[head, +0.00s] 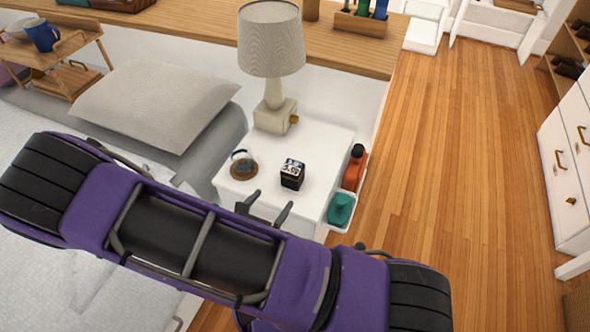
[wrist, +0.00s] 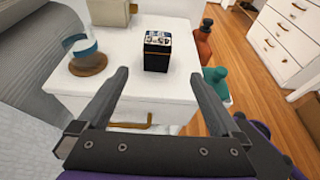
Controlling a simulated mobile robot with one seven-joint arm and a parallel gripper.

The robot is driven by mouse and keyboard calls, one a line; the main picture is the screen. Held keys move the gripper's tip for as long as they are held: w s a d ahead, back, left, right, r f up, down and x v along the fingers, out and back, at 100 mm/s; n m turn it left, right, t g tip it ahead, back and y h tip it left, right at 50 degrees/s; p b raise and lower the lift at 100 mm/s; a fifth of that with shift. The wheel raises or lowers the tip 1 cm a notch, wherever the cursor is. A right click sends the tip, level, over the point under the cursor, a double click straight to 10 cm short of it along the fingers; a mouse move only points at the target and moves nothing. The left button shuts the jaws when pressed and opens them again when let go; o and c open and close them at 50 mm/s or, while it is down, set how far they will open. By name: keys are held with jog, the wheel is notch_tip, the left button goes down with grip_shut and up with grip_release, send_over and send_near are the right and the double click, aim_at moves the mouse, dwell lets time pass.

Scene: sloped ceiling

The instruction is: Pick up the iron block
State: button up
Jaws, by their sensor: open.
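A small dark block with a white, number-marked top (head: 292,174) stands on the white nightstand (head: 322,204); I take it to be the iron block. My gripper (head: 268,204) is at the near edge of the nightstand, short of the block. In the wrist view my gripper (wrist: 160,82) is open and empty, its two dark fingers spread wide. Nothing touches the block.
A glass on a brown coaster (head: 243,164) stands left of the block. A lamp (head: 272,55) stands behind it. Orange (head: 355,168) and teal (head: 340,209) bottles sit in a side rack at right. The bed (head: 40,240) is at left; wooden floor lies open at right.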

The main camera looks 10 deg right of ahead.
aim_at(289, 179)
jog(key=b+x, duration=0.1)
jog(key=x, duration=1)
jog(key=shift+w+d+f, duration=0.1)
jog(key=shift+w+f, duration=0.05)
jog(key=shift+w, duration=0.05)
jog(key=x, duration=0.2)
jog(key=b+x, duration=0.1)
jog(key=x, duration=0.1)
jog(key=shift+w+f+b, duration=0.2)
jog(key=shift+f+b, duration=0.1)
jog(key=shift+f, duration=0.1)
jog(key=shift+w+d, duration=0.15)
jog(key=shift+w, duration=0.2)
grip_shut()
